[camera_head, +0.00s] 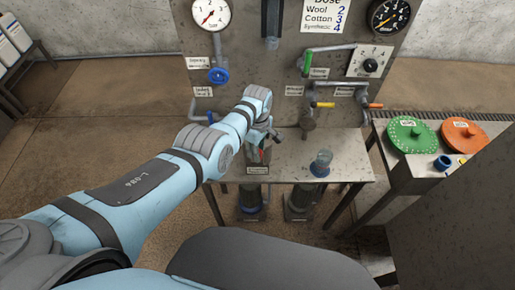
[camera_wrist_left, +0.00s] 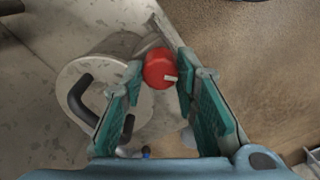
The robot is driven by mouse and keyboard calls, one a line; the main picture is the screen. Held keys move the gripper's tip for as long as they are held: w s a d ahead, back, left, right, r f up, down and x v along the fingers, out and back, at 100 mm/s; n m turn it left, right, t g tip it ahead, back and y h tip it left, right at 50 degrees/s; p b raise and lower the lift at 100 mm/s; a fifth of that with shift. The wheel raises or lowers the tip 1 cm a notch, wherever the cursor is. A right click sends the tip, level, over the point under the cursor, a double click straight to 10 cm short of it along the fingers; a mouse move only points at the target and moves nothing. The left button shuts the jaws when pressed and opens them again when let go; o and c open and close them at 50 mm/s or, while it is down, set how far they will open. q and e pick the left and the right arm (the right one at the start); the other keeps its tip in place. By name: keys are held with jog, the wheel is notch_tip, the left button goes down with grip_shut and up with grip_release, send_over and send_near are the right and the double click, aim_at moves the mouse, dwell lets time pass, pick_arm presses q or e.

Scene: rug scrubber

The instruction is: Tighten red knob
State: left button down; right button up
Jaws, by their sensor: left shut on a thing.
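The red knob (camera_wrist_left: 159,69) with a white mark sits between the two green-padded fingers of my left gripper (camera_wrist_left: 162,76) in the left wrist view. The fingers are shut on it near their tips. The knob is beside a round grey lid (camera_wrist_left: 85,75) with black handles. In the head view my left arm reaches to the metal bench, and my left gripper (camera_head: 262,145) is low over its left part. A small bit of red (camera_head: 262,155) shows there; the arm hides most of what is around it. My right gripper is not in view.
Pipes, a blue valve (camera_head: 218,75) and gauges are on the panel behind. A side table holds a green disc (camera_head: 412,134) and an orange disc (camera_head: 463,134).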

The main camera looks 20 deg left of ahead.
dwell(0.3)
pick_arm(q)
jog(key=c, duration=1.2)
grip_release()
jog(key=shift+c, duration=0.2)
notch_tip(320, 180, up, 12)
